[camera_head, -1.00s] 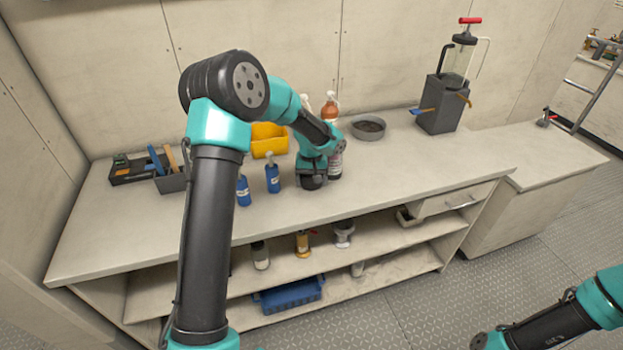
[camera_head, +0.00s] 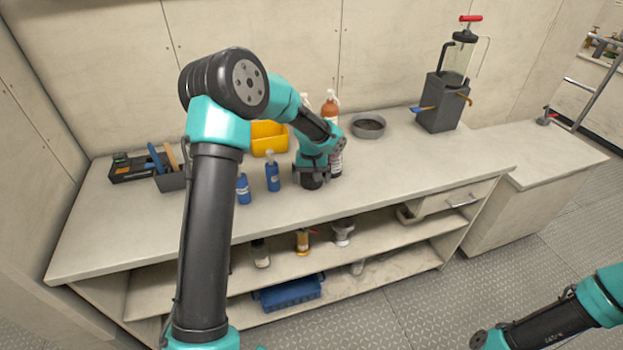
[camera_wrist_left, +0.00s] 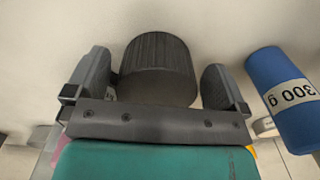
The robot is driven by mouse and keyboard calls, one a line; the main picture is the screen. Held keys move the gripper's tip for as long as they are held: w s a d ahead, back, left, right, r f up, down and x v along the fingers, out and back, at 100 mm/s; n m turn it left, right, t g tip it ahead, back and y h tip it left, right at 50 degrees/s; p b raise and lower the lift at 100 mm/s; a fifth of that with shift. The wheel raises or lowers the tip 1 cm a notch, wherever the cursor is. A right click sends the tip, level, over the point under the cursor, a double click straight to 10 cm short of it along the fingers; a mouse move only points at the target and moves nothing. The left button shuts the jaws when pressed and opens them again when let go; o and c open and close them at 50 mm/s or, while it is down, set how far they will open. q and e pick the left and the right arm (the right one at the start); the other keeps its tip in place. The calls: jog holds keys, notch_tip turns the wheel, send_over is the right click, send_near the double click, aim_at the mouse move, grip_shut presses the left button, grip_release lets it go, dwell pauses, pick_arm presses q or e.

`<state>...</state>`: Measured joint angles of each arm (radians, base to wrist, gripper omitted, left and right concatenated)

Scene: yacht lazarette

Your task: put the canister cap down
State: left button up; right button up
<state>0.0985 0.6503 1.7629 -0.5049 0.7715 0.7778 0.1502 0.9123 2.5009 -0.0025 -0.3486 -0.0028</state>
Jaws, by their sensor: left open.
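The canister cap (camera_wrist_left: 157,68) is dark with a ribbed side. In the left wrist view it sits between the two fingers of my left gripper (camera_wrist_left: 157,88). The fingers stand open on either side of it, with a visible gap at the right finger and a narrower one at the left. In the head view my left gripper (camera_head: 311,174) is low over the bench top, and the dark cap (camera_head: 312,183) shows beneath it at the bench surface. My right gripper cannot be made out; only part of my right arm shows at the lower right.
A yellow bin (camera_head: 268,138), amber bottle (camera_head: 330,103) and grey round dish (camera_head: 368,126) are behind. The bench (camera_head: 415,165) is clear to the right.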

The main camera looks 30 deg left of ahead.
aim_at(311, 174)
pick_arm(q)
notch_tip(311, 174, up, 12)
dwell(0.4)
dwell(0.6)
